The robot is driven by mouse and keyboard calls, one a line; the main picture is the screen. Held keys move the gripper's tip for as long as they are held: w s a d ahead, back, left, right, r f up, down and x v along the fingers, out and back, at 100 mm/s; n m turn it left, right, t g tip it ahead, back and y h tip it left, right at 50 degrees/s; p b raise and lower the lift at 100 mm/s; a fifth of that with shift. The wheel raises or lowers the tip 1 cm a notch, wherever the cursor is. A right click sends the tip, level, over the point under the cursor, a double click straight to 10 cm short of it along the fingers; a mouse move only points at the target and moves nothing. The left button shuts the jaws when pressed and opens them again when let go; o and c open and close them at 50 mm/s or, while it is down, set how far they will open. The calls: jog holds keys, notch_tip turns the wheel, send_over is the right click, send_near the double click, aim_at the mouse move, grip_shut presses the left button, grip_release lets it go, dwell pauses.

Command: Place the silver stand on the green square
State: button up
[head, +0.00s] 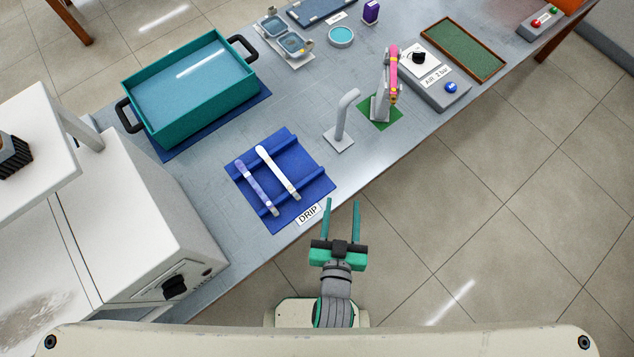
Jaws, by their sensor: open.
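The green square (393,117) lies on the table near its front edge. A silver-grey stand (376,105) with a pink and yellow piece (393,70) on it stands upright on that square. A second silver-grey stand (347,105), with a bent top and a flat square base, stands upright just left of the green square, apart from it and with nothing on it. My gripper (342,200) is open and empty, in front of the table edge and below both stands in the picture.
A blue ridged rack (312,192) with two strips and a DRIP label lies left of the stands. A teal basin (190,120) stands further left. A grey control box (433,90) with a blue button is close to the green square's right. Bare table lies between rack and stands.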

jog(key=s+a+r+y, duration=0.1)
jog(key=s+a+r, duration=0.1)
jog(key=s, duration=0.4)
jog(key=s+a+r+n, duration=0.1)
jog(key=s+a+r, duration=0.2)
jog(key=s, duration=0.3)
jog(key=shift+a+t+y, duration=0.4)
jog(key=shift+a, duration=0.3)
jog(key=shift+w, duration=0.1)
jog(key=c, duration=0.4)
jog(key=shift+o, duration=0.2)
jog(key=shift+w, duration=0.1)
